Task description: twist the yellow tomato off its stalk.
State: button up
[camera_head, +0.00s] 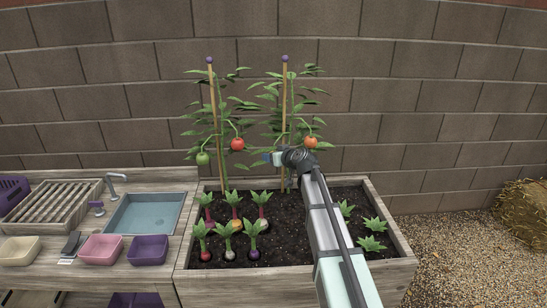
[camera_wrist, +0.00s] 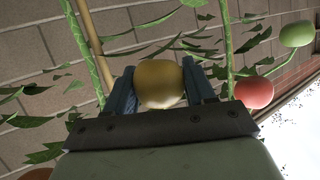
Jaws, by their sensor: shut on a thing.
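The yellow tomato (camera_wrist: 159,84) sits between the two blue fingers of my gripper (camera_wrist: 160,88) in the wrist view, and the fingers are shut on it. In the head view my gripper (camera_head: 272,158) is beside the right tomato plant, and the yellow tomato is hidden there. A green stem (camera_wrist: 226,50) passes close to the right finger in the wrist view. I cannot tell whether the yellow tomato is still joined to its stalk.
A red tomato (camera_head: 237,144) and a green tomato (camera_head: 203,158) hang left of my gripper. An orange tomato (camera_head: 310,142) hangs just right of it. Wooden stakes (camera_head: 284,105) hold the plants. Root vegetables (camera_head: 235,225) grow in the raised bed (camera_head: 250,283) below. A brick wall (camera_head: 400,100) stands behind.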

jog(key=shift+m, duration=0.6)
jog(key=shift+m, duration=0.9)
jog(key=shift+d+m, duration=0.1)
jog(key=shift+m, duration=1)
jog(key=shift+m, duration=0.4)
jog(key=v, duration=0.7)
jog(key=shift+r, duration=0.45)
dwell(0.5)
